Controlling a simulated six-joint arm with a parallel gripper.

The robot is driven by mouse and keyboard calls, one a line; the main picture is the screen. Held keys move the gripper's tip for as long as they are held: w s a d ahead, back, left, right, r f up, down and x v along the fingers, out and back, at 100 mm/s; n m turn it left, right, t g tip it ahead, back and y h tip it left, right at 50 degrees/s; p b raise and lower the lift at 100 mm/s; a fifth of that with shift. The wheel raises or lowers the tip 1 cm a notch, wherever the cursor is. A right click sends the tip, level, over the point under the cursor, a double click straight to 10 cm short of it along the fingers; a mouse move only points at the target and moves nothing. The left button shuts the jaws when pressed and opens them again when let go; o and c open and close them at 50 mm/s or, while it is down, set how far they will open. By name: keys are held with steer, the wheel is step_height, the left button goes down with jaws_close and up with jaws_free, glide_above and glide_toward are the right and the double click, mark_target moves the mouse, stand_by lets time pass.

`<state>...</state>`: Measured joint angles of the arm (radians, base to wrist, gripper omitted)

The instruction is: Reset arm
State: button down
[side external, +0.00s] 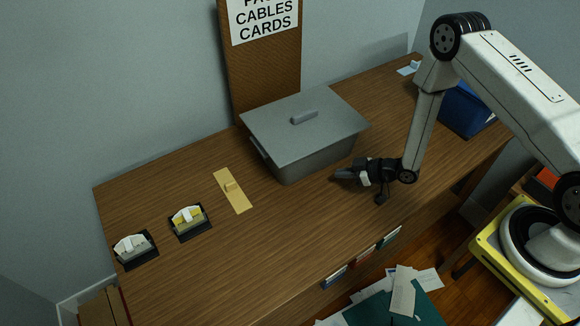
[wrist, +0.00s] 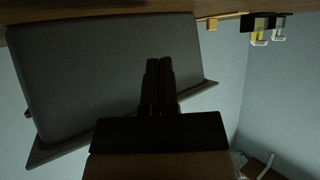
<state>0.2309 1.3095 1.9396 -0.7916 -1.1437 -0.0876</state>
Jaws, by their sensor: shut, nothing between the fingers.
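My gripper (side external: 345,174) is over the wooden desk, just to the right of a grey lidded bin (side external: 310,155). Its fingers are shut, with nothing visible between them, and they point left, toward the bin's near right side. In the wrist view the shut fingers (wrist: 159,68) show dark at the middle. The grey bin (wrist: 105,70) fills much of the left and centre there and appears upside down. I cannot tell whether the fingertips touch the bin.
A blue bin (side external: 465,108) stands at the right. A sign board (side external: 264,60) stands behind. Papers (side external: 403,290) lie below the desk's front edge.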

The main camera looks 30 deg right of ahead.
stand_by(0.3)
steer(key=shift+w+d+r+h, duration=0.3)
steer(key=shift+w+r, duration=0.15)
steer(key=shift+r, duration=0.25)
steer(key=d+r+m+g+h, duration=0.3)
steer(key=r+h, duration=0.2)
steer(key=r, duration=0.7)
steer(key=s+a+r+m+g+h, duration=0.1)
steer(key=s+r+m+g, duration=0.2)
steer(key=s+r, duration=0.8)
steer(key=s+g, duration=0.1)
steer(key=s, duration=0.3)
steer(key=shift+s+a+r+m+g, duration=0.2)
steer(key=shift+a+m+g, duration=0.1)
steer(key=shift+a+m, duration=0.1)
steer(key=shift+w, duration=0.1)
